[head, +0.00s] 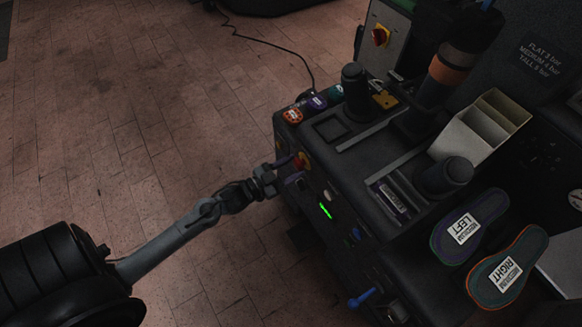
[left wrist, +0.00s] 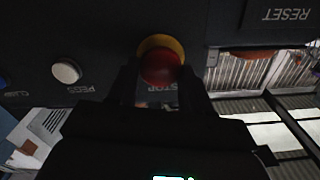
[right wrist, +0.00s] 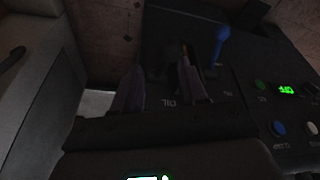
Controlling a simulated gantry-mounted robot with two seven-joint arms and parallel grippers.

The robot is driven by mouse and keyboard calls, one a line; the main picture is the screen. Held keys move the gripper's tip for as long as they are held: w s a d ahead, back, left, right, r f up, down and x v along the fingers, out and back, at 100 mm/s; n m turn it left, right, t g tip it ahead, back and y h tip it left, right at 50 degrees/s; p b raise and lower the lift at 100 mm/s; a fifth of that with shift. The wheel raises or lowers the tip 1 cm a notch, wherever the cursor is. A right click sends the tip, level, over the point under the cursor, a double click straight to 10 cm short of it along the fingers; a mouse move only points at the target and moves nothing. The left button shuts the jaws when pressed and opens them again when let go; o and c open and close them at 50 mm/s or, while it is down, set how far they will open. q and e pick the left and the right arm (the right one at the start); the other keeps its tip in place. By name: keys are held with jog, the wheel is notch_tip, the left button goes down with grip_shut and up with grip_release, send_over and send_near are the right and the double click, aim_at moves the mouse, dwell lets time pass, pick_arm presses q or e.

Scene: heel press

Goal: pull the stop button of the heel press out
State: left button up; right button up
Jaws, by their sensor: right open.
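In the head view the stop button (head: 302,161) is on the near side panel of the heel press (head: 345,180). My left gripper (head: 284,172) is at that panel. In the left wrist view its fingers (left wrist: 158,88) stand apart, one on each side of the red knob; I cannot make out contact. My right gripper (right wrist: 163,88) is open and empty, over a dark panel of the machine with a blue lever (right wrist: 219,45); it is not visible in the head view.
A white button (left wrist: 66,71) sits beside the stop button, and a RESET label is at upper right. The head view shows a green display (head: 325,211), a blue lever (head: 362,298), insoles (head: 470,228) and an open box (head: 485,125) on the machine.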

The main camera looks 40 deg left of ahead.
pick_arm(q)
grip_shut()
jog(key=shift+s+r+p, duration=0.25)
jog(key=shift+p, duration=0.85)
jog(key=shift+s+a, duration=0.1)
jog(key=shift+s, duration=0.1)
jog(key=shift+f, duration=0.2)
jog(key=shift+o, duration=1.8)
grip_release()
jog(key=o, duration=0.3)
jog(key=shift+s, duration=0.15)
